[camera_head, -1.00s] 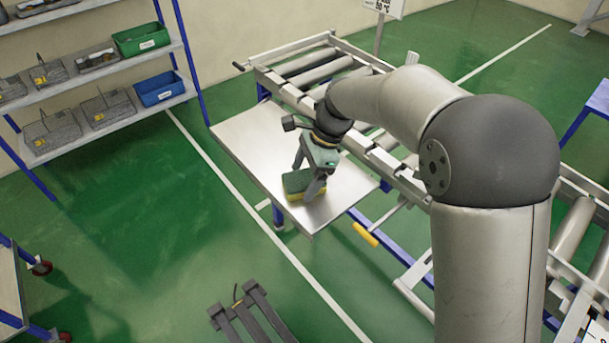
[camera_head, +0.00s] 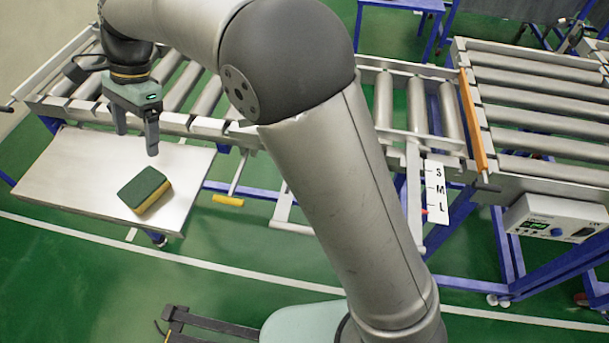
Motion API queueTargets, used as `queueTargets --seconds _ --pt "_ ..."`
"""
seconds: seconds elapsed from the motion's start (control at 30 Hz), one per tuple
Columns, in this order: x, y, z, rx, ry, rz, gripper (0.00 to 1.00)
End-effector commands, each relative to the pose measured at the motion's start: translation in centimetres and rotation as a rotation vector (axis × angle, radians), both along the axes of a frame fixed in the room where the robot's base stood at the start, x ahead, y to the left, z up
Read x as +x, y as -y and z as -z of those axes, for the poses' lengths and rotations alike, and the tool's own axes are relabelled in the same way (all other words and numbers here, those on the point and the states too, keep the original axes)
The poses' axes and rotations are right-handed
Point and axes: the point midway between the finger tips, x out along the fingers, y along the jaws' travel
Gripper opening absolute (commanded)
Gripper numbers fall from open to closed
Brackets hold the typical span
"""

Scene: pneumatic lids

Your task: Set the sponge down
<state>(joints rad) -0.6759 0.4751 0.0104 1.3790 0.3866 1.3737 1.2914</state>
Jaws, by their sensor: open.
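The sponge (camera_head: 146,190), dark green on top with a yellow layer below, lies flat on the pale side table (camera_head: 75,178), near its front right part. My gripper (camera_head: 137,143) is above and a little behind the sponge, apart from it. Its two fingers point down, spread, with nothing between them. All of the sponge's top is visible.
A roller conveyor (camera_head: 210,97) runs behind the table, with an orange bar (camera_head: 472,120) across it further right. A white S-M-L plate (camera_head: 436,190) and a control box (camera_head: 553,220) are at the right. The table is bare around the sponge.

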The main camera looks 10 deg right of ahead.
Motion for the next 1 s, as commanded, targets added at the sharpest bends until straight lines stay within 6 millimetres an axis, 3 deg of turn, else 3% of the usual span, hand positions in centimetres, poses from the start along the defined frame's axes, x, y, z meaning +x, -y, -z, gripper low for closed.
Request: queueTargets --seconds 0.07,0.13,0.27,0.3,0.4,0.5,0.6,0.7,1.0 --pt "0.5 2.2 -0.3 0.002 0.026 -0.011 0.80" --pt "0.9 6.1 -0.6 0.006 0.073 -0.044 0.80" --pt "-0.1 17.0 -0.2 -0.007 0.204 -0.168 0.80" --pt "-1.2 20.7 0.2 -0.019 0.244 -0.219 0.80" --pt "-4.9 28.6 1.8 -0.056 0.326 -0.359 0.80" --pt "-9.2 34.3 4.0 -0.095 0.377 -0.495 0.80" --pt "-12.8 37.7 5.9 -0.123 0.401 -0.604 0.80" --pt "-15.1 39.4 7.2 -0.138 0.409 -0.676 0.80" --pt "-16.0 40.0 7.8 -0.142 0.412 -0.712 0.80"
